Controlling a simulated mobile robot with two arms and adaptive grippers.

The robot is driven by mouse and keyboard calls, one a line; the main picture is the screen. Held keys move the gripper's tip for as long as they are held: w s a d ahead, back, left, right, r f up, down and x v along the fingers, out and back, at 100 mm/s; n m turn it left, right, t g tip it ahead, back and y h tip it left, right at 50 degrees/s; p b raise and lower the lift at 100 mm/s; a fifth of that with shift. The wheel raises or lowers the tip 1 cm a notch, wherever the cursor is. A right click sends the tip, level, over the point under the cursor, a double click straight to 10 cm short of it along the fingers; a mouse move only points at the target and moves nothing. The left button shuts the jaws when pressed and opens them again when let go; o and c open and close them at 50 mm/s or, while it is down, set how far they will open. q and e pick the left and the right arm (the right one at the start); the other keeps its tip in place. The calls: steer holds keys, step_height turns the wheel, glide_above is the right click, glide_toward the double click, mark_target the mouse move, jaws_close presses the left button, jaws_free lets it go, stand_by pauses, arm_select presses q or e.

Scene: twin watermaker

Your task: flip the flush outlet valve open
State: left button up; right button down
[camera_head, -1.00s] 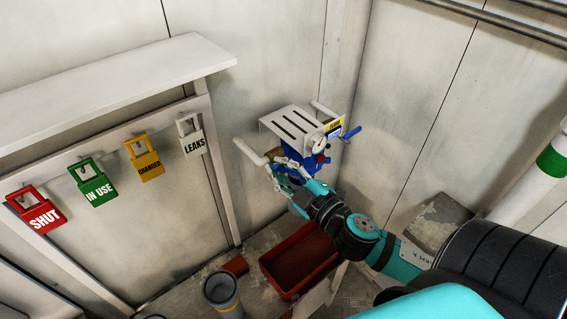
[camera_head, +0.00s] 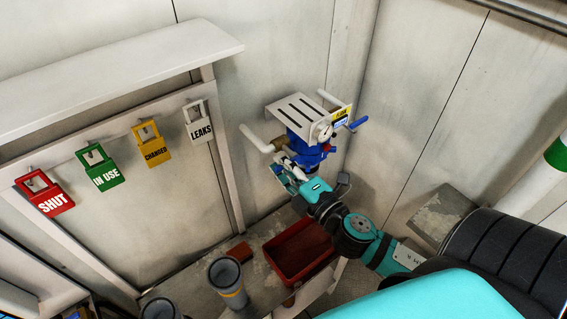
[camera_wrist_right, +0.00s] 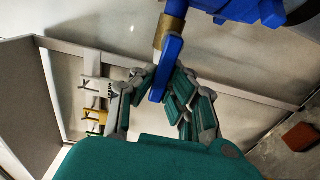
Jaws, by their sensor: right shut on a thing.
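The valve assembly has a blue body (camera_head: 304,155), a brass fitting (camera_head: 280,145) and a white pipe (camera_head: 256,139) at its left. My right gripper (camera_head: 284,172) is at the lower left of the body. In the right wrist view a blue lever (camera_wrist_right: 166,66) hangs below the brass fitting (camera_wrist_right: 170,32). My right gripper (camera_wrist_right: 158,88) is shut on this lever, with a finger on each side. In the head view the fingers hide most of the lever. My left gripper is not in view.
A slotted white bracket (camera_head: 298,112) with a gauge (camera_head: 324,131) sits above the valve. A red tray (camera_head: 298,262) and grey cup (camera_head: 228,280) are below. Several coloured tags, including SHUT (camera_head: 47,195), hang at left.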

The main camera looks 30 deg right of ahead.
steer(key=shift+f, duration=0.1)
stand_by(0.4)
steer(key=c, duration=1.3)
jaws_free()
steer(key=shift+s, duration=0.1)
steer(key=s, duration=0.8)
steer(key=s+d, duration=0.1)
steer(key=s, duration=0.3)
steer(key=shift+w, duration=0.1)
